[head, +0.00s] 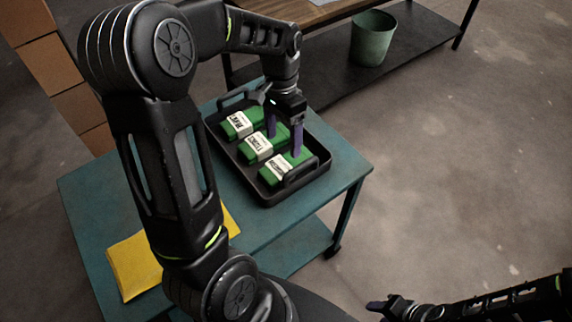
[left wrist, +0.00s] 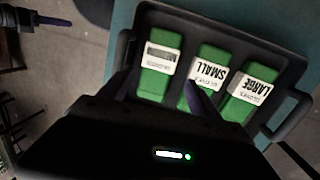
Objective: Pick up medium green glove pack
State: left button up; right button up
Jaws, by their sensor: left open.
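The medium green glove pack (head: 272,176) lies nearest in the black tray (head: 262,194), its white label facing up. In the left wrist view it is the leftmost pack (left wrist: 158,55), and its label is partly dark. The small pack (head: 256,147) is in the middle and the large pack (head: 238,122) is at the far end. My left gripper (head: 284,138) is open and points down over the tray. In the left wrist view its fingers (left wrist: 160,92) appear either side of the medium pack's lower end, the right one overlapping the small pack. Contact cannot be told. My right gripper (head: 386,306) is low at right, away from the tray.
The tray sits on a teal table (head: 345,172). A yellow item (head: 132,266) lies on the table's near left part. Cardboard boxes (head: 62,72) stand at the left. Behind, a shelf (head: 415,38) holds a green bin (head: 373,38). The floor at right is clear.

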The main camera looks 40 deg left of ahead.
aim_at(286, 162)
pick_arm(q)
jog(key=shift+s+d+f, duration=0.1)
jog(key=shift+f, duration=0.55)
jog(key=shift+s+d+f, duration=0.1)
jog(key=shift+f, duration=0.5)
jog(key=f, duration=0.5)
jog(key=shift+s+d+f, duration=0.1)
jog(key=shift+d, duration=0.25)
jog(key=c, duration=1.2)
jog(key=shift+o, duration=0.2)
notch_tip(286, 162, up, 10)
